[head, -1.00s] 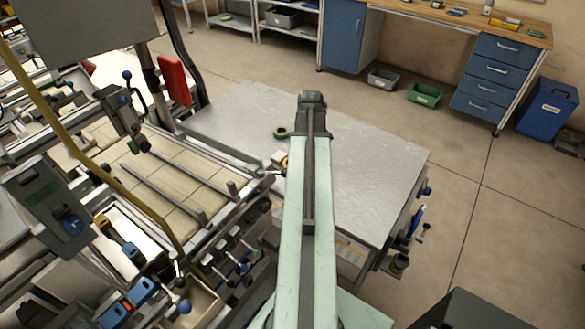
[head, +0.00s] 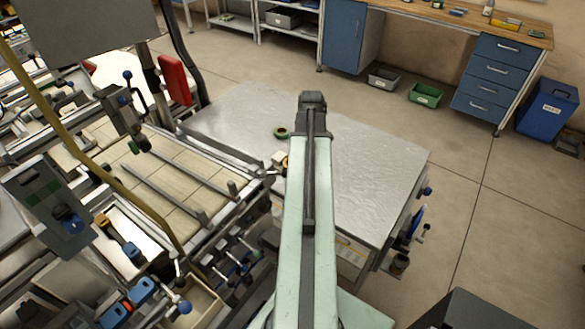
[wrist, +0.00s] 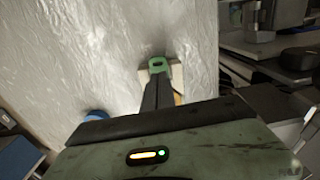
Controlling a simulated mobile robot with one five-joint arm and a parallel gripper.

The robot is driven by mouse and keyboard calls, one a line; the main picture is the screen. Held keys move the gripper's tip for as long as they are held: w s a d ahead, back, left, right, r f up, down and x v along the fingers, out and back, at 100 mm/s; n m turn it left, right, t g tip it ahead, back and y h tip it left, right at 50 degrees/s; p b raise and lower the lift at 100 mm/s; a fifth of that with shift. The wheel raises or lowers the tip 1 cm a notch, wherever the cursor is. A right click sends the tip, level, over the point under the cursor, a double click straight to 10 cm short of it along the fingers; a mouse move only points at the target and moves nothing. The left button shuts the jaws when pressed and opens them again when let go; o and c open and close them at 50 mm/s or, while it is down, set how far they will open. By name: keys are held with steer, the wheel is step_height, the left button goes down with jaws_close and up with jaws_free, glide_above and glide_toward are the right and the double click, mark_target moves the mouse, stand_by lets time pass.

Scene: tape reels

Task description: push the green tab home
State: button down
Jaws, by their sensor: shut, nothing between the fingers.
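The green tab (wrist: 158,64) shows in the wrist view, a small rounded piece with a dark slot, at the edge of a pale block (wrist: 176,74). My gripper (wrist: 157,84) is shut and empty, its dark fingers together and pointing at the tab. The fingertips overlap the tab's lower edge in the picture; I cannot tell whether they touch it. The fingers hide part of the block. In the head view my arm hides my gripper, and I cannot make out the tab for sure.
A grey metal table (head: 375,165) lies under my arm, mostly bare. A machine bed with rails (head: 165,195) and levers stands close on the left. Open floor (head: 510,215) lies right of the table.

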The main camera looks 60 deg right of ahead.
steer(key=shift+f+b, duration=0.95)
stand_by(0.8)
stand_by(0.7)
step_height(320, 180, up, 7)
steer(key=p, duration=0.7)
